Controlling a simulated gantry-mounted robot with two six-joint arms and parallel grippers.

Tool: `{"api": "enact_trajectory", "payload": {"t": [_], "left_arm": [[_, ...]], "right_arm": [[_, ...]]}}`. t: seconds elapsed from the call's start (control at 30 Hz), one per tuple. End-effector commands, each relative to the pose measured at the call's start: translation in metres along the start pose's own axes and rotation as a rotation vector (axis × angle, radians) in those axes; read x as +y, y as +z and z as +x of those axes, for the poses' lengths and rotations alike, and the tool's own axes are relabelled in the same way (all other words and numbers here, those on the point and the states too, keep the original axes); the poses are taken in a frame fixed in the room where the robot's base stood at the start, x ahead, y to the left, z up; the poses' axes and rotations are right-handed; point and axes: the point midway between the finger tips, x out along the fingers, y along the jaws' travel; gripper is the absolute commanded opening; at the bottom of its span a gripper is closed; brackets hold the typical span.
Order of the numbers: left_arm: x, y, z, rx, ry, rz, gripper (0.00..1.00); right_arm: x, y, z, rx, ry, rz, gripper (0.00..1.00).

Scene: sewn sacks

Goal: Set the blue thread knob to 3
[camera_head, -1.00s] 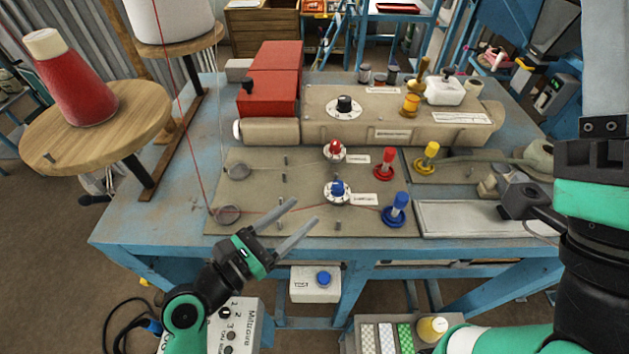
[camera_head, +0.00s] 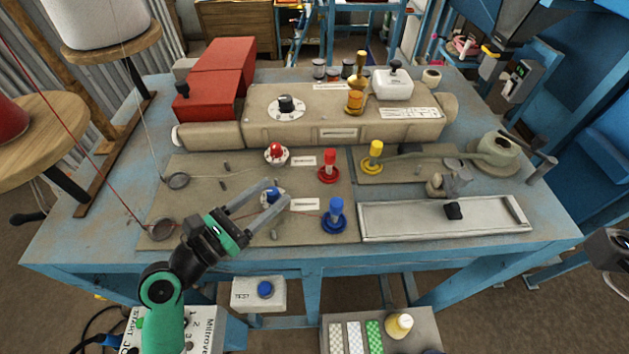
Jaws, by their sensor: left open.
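The blue thread knob (camera_head: 273,194) sits on a round white dial on the table's tan panel, with a white label (camera_head: 305,204) to its right. My left gripper (camera_head: 280,192) is open, with its two grey fingers reaching up and right at the knob. In this view the knob shows between the fingertips, which cover part of the dial. I cannot tell whether they touch it. The dial's numbers and the knob's setting are too small and hidden to read.
A red knob (camera_head: 276,152) on its own dial stands just behind. A blue post (camera_head: 335,215), red post (camera_head: 329,166) and yellow post (camera_head: 373,156) stand to the right. A red thread runs across the panel at left. A metal tray (camera_head: 400,222) lies at front right.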

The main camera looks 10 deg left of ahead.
Motion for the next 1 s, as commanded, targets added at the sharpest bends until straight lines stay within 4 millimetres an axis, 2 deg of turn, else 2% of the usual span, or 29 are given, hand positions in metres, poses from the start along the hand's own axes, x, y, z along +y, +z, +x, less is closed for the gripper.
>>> {"api": "enact_trajectory", "payload": {"t": [0.43,0.77,1.0], "left_arm": [[0.0037,-0.0001,0.0034,0.0,0.01,0.0,0.58],[0.0036,0.0001,0.0034,0.0,0.01,0.0,0.0],[0.0034,-0.0002,0.0036,0.001,0.016,0.0,0.0]], "right_arm": [[-0.0005,0.0003,0.0,-0.001,-0.001,0.001,0.5],[-0.0004,0.0004,0.0,-0.001,-0.001,0.001,0.5],[-0.0004,0.0003,0.0,-0.001,-0.001,0.001,0.5]]}}
